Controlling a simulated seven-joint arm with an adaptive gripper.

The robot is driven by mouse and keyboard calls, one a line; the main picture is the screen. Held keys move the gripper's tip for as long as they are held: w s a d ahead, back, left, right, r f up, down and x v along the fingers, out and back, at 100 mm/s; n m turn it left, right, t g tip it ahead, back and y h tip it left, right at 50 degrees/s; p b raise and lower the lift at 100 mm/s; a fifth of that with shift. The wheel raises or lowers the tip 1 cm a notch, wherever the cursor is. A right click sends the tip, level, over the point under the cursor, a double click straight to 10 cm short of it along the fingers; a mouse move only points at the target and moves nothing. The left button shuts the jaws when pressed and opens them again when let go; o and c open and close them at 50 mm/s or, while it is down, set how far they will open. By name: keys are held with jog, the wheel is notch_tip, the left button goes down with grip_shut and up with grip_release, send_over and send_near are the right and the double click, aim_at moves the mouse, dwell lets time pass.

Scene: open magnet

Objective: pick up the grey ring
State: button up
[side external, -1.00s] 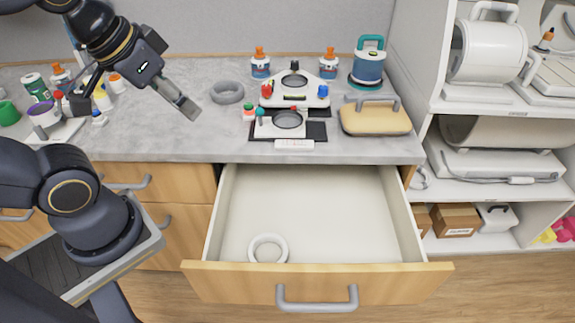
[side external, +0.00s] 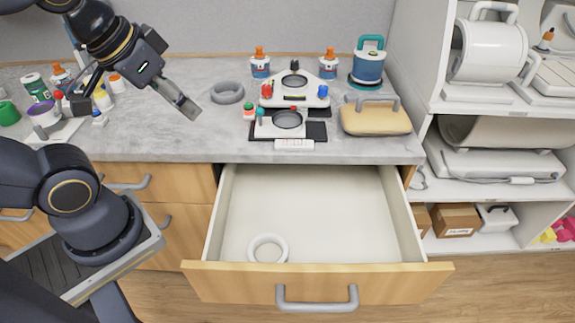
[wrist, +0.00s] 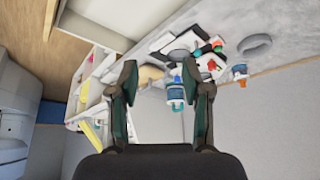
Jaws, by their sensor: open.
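The grey ring (side external: 227,92) lies flat on the grey countertop, left of the white device with coloured knobs. In the wrist view the ring (wrist: 255,46) shows at the upper right, outside the space between the fingers. My gripper (side external: 188,108) is above the counter, a little left of the ring and apart from it. In the wrist view my gripper (wrist: 164,88) has its two fingers spread with nothing held between them.
Two white devices (side external: 295,90) stand right of the ring, with small bottles (side external: 260,63) behind. A beige case (side external: 375,117) sits farther right. Several bottles and cups crowd the counter's left end. An open drawer (side external: 310,210) below holds a white ring (side external: 267,248).

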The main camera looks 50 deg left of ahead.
jog(key=w+a+r+n+t, duration=0.2)
jog(key=w+a+r+n, duration=0.2)
jog(key=w+r, duration=0.4)
jog(key=n+g+y, duration=0.4)
jog(key=n+g, duration=0.1)
jog(key=n, duration=0.2)
send_over(213, 90)
jog(key=s+d, duration=0.2)
jog(key=f, duration=2.6)
jog(key=shift+w+d+f, duration=0.2)
jog(key=shift+w, duration=0.05)
jog(key=shift+a+x, duration=0.2)
jog(key=shift+x, duration=2.55)
